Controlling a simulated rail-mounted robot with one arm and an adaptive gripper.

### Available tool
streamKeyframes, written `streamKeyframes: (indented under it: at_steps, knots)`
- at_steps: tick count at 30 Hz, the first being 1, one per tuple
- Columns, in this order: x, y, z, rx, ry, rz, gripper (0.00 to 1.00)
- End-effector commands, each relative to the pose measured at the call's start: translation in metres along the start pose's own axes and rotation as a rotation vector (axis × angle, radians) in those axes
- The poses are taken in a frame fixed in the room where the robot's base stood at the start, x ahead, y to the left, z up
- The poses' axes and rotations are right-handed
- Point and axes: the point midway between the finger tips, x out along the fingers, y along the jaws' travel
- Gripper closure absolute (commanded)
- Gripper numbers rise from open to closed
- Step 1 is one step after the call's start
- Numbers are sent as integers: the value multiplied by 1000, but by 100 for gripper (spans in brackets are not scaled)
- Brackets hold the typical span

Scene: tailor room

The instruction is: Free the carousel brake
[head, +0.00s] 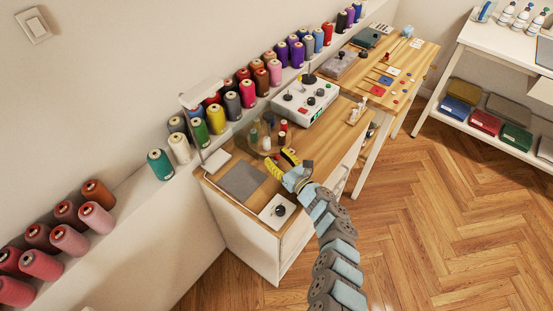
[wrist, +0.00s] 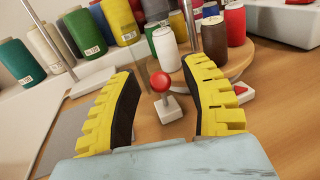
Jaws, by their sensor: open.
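The carousel is a round wooden disc (wrist: 236,62) bearing several thread spools, ahead of my gripper in the wrist view. A small lever with a red ball knob (wrist: 160,82) stands upright on a pale base (wrist: 168,108) in front of the carousel; it looks like the brake. My gripper (head: 282,164) is over the wooden cabinet top, close to the carousel. In the wrist view its yellow ridged fingers (wrist: 165,100) are spread wide, with the red knob showing between them and no visible contact. A second red part (wrist: 240,89) on a white base is partly hidden by the right finger.
A grey mat (head: 242,181) and a white plate with a black knob (head: 279,211) lie on the near cabinet top. A white control box (head: 305,99) stands behind the carousel. Thread cones line the wall ledge (head: 150,195). The floor (head: 440,210) to the right is clear.

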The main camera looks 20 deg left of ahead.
Motion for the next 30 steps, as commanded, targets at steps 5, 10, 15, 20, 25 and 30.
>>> streamKeyframes:
  at_steps: [5, 10, 15, 20, 25, 30]
  knots:
    - [2, 0, 0, 1, -1, -1, 53]
    - [2, 0, 0, 1, -1, 0, 53]
    - [2, 0, 0, 0, 0, 0, 100]
    - [2, 0, 0, 0, 0, 0, 100]
    - [2, 0, 2, -2, 9, 0, 100]
    - [4, 1, 6, -13, 47, 1, 100]
